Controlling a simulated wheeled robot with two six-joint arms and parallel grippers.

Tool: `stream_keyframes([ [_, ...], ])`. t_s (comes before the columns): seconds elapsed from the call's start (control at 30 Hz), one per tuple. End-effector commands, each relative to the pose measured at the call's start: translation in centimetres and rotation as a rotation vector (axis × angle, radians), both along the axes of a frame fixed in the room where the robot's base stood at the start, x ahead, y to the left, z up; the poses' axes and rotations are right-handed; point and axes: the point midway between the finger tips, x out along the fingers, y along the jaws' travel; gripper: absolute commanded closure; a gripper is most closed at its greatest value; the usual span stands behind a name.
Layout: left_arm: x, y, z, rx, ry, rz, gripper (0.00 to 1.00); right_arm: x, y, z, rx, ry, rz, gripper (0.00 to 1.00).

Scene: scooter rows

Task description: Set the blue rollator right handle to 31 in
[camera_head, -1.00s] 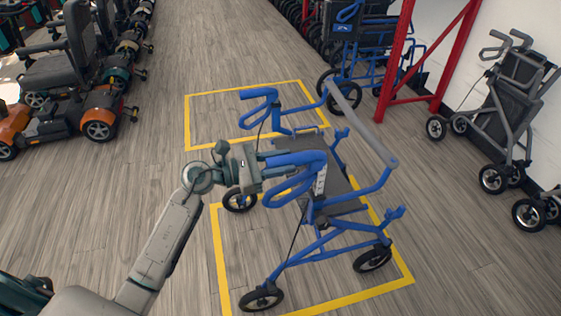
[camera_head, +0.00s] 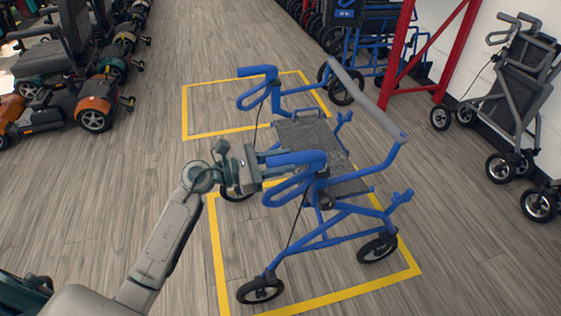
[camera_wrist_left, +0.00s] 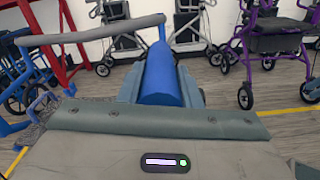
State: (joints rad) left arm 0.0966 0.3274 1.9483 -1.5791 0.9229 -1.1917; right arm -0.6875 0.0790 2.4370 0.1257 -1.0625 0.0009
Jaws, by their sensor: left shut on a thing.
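The blue rollator (camera_head: 330,238) stands upright on the floor with its grey padded bar to the right. Its right handle (camera_head: 300,158) is the nearer one, with a blue grip and a looped brake lever below. My left gripper (camera_head: 262,165) is shut on this grip from the left; in the left wrist view the blue grip (camera_wrist_left: 160,80) lies between my fingers. The handle sits close above the frame, and no height marks on its post can be read. The far left handle (camera_head: 258,73) stands higher in the picture. My right gripper is not in view.
Yellow floor lines (camera_head: 220,255) frame the rollator. A red rack post (camera_head: 398,50) and another blue walker (camera_head: 375,45) stand behind. Grey rollators (camera_head: 515,100) line the right wall; scooters (camera_head: 75,80) stand left. The floor between is clear.

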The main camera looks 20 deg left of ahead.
Motion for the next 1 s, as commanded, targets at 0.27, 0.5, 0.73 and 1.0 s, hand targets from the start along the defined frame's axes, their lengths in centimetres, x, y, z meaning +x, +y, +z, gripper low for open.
stream_keyframes([
  [0.27, -0.1, 0.0, -0.7, 0.004, 0.010, -0.002, 1.00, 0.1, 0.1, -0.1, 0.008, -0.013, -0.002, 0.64],
  [0.5, -0.1, 0.0, -0.7, 0.004, 0.010, -0.001, 0.48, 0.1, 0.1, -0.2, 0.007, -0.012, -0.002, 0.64],
  [0.73, -0.1, 0.0, -0.5, 0.002, 0.006, -0.001, 0.48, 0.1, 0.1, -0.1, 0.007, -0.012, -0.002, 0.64],
  [1.0, -1.2, 1.7, -0.6, 0.008, 0.005, 0.000, 0.48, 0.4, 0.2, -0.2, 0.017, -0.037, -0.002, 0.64],
])
